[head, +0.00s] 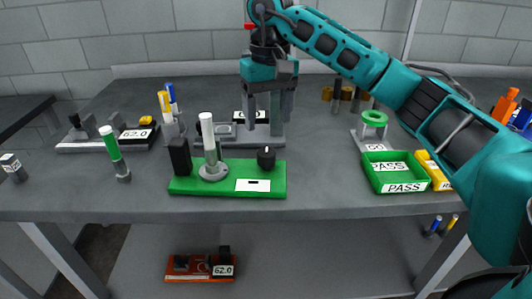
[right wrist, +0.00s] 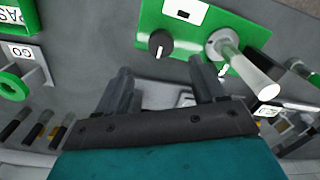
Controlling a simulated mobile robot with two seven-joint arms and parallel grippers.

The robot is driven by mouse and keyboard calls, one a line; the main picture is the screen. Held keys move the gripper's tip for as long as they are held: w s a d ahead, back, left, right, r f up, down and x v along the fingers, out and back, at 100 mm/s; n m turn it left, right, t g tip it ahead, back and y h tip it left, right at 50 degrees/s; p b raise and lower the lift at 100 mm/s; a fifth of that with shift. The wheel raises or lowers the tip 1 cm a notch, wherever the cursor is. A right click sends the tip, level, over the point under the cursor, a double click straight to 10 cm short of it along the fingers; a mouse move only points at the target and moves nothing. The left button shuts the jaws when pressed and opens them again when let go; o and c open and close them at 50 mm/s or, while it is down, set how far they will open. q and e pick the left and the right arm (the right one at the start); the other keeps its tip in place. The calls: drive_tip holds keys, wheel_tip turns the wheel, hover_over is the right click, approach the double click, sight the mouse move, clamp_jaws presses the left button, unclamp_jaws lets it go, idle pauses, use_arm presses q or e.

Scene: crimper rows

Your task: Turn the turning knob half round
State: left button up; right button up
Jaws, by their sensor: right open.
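The turning knob (head: 266,158) is black and round, with a short white mark on top. It sits at the right of a green board (head: 225,184) on the table. In the right wrist view the knob (right wrist: 160,40) lies just beyond my fingertips, its white mark pointing toward my gripper. My right gripper (head: 269,112) is above and behind the board, fingers down, open and empty. In the right wrist view its two fingers (right wrist: 160,72) are well apart, and the knob is not between them. My left gripper is not in view.
A grey post with a white top (head: 208,130) and a black block (head: 180,157) stand left of the knob. A grey fixture (head: 262,140) stands behind the board. A green PASS tray (head: 374,178) and a green ring on a stand (head: 374,118) are at right.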

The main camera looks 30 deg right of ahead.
sight(267, 152)
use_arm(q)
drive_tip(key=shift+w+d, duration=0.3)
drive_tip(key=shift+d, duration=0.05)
use_arm(e)
wheel_tip(267, 152, down, 9)
drive_tip(key=shift+a+f, duration=0.1)
drive_tip(key=shift+a, duration=0.05)
drive_tip(key=shift+c, duration=0.4)
drive_tip(key=c, duration=1)
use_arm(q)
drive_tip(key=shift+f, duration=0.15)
